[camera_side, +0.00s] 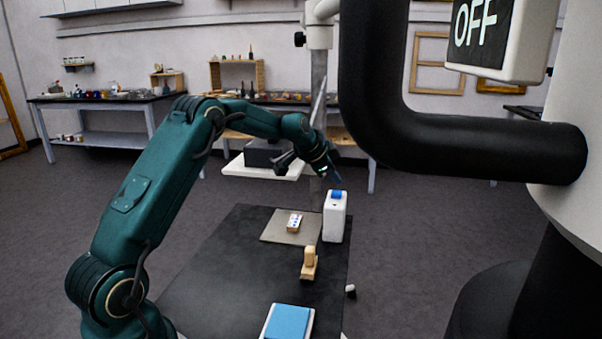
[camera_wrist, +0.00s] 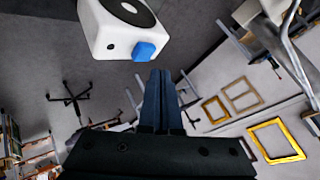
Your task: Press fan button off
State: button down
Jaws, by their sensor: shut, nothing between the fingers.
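In the side view, a white box (camera_side: 334,221) stands upright at the far right of the dark table, with a blue button (camera_side: 336,194) at its top. My gripper (camera_side: 336,180) is just above that button, with a small gap. In the wrist view, my gripper (camera_wrist: 160,74) is shut and empty, its two dark fingers together. Just beyond the fingertips is a blue button (camera_wrist: 145,50) on a white housing (camera_wrist: 105,38) that also carries a round black part; it looks like the same box. I cannot tell whether the fingers touch the button. A sign (camera_side: 482,24) reads OFF.
A thick black duct (camera_side: 440,133) bends across the right. On the dark table (camera_side: 217,280) are a grey plate (camera_side: 276,233) with a small white block (camera_side: 294,222), a wooden piece (camera_side: 309,265) and a blue-topped white pad (camera_side: 288,324). The table's left part is clear.

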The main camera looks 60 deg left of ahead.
aim_at(333, 193)
jog(key=shift+r, duration=2.4)
jog(key=s+f+n, duration=0.1)
jog(key=s+d+f+n+g, duration=0.1)
jog(key=f, duration=0.1)
jog(key=shift+s+h, duration=0.1)
jog(key=shift+h, duration=0.2)
jog(key=shift+s+d+f+n+g, duration=0.2)
jog(key=shift+s+d+n+g, duration=0.25)
jog(key=shift+s+d, duration=0.45)
jog(key=s+d+n+h, duration=0.1)
jog(key=s+d, duration=0.9)
jog(key=s, duration=0.4)
jog(key=s+d+r+n+g+h, duration=0.1)
jog(key=s+d, duration=0.8)
jog(key=s, duration=0.5)
jog(key=shift+d+h, duration=0.3)
jog(key=shift+d, duration=0.1)
